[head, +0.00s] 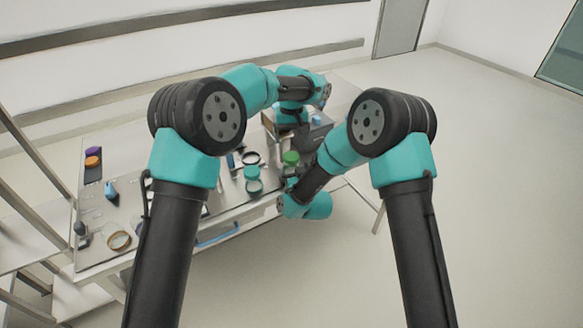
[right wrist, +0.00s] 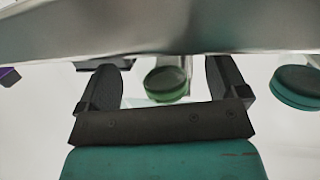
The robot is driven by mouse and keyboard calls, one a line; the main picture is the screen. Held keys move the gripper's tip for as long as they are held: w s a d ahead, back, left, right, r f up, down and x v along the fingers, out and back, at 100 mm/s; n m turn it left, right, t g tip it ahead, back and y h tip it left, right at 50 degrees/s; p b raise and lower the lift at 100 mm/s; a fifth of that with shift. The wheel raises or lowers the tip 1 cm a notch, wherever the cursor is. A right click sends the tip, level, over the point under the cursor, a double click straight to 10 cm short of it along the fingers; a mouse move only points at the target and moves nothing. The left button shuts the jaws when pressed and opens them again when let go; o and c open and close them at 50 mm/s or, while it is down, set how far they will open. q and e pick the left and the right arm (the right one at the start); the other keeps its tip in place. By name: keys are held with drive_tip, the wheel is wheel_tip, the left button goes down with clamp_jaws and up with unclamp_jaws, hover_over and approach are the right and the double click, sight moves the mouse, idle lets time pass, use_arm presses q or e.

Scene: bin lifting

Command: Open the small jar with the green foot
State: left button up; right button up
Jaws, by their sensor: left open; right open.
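A small jar with a green part (head: 291,157) stands near the table's right end. In the right wrist view a round green piece (right wrist: 165,84) shows between my fingers, apart from both; its lower part is partly hidden. A second jar with a teal-green top (head: 252,173) stands to its left; a teal round piece (right wrist: 298,84) shows at the right of the wrist view. My right gripper (head: 287,183) is open and empty, low beside the green jar; it also shows in the right wrist view (right wrist: 167,72). My left gripper (head: 297,128) is open above the table's far end, small and partly hidden.
The grey table (head: 218,192) also carries a dark ring (head: 250,158), a brown-rimmed round dish (head: 119,240), a blue item (head: 111,190) and purple and orange pieces (head: 92,157). A grey box (head: 312,135) stands at the far right end. The floor to the right is clear.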

sight(291, 154)
drive_tip(key=shift+x, duration=1.65)
drive_tip(key=shift+c, duration=0.4)
drive_tip(key=c, duration=1.3)
use_arm(q)
drive_tip(key=shift+m, duration=0.6)
drive_tip(key=r, duration=0.4)
drive_tip(key=shift+w+r, duration=0.1)
drive_tip(key=shift+w, duration=0.3)
wheel_tip(291, 154, down, 12)
